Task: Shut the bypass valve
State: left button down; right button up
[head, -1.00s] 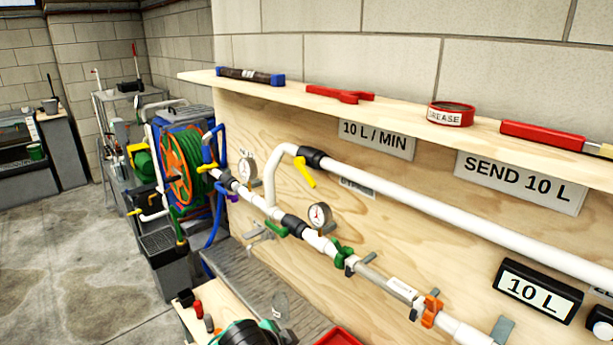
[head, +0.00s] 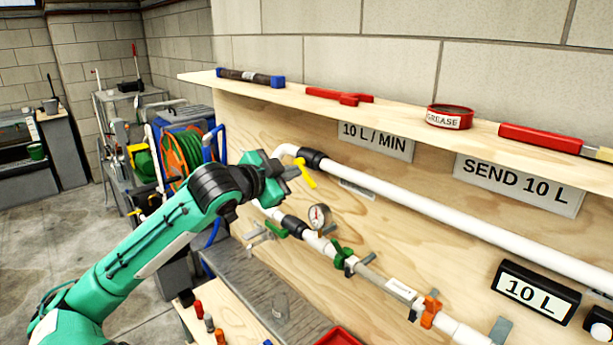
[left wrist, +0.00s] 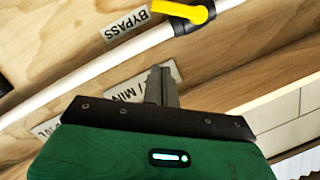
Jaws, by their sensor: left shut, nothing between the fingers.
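The bypass valve has a black body (head: 314,159) on the upper white pipe and a yellow lever (head: 307,176). In the head view the lever slants down and away from the pipe line. My left gripper (head: 290,172) is shut and empty, just left of the lever in the head view. Its fingers (left wrist: 160,82) look apart from the lever in the wrist view. My right gripper is not in view.
A gauge (head: 319,215), a green valve (head: 342,252) and an orange valve (head: 431,311) sit along the lower pipe. A wooden shelf (head: 400,112) with tools and a grease tin (head: 450,116) overhangs the panel. A hose reel (head: 182,155) stands at left.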

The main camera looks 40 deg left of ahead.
pick_arm(q)
jog(key=p, duration=0.3)
send_over(307, 177)
jog(key=s+d, duration=0.3)
jog(key=d, duration=0.1)
jog(key=f, duration=0.2)
jog(key=a+f+p, duration=0.1)
jog(key=f, duration=0.1)
jog(key=shift+w+a+f+p, duration=0.25)
jog(key=shift+w+a+p, duration=0.05)
jog(key=shift+a+p, duration=0.1)
jog(key=shift+w+a+f, duration=0.1)
jog(key=shift+f, duration=0.15)
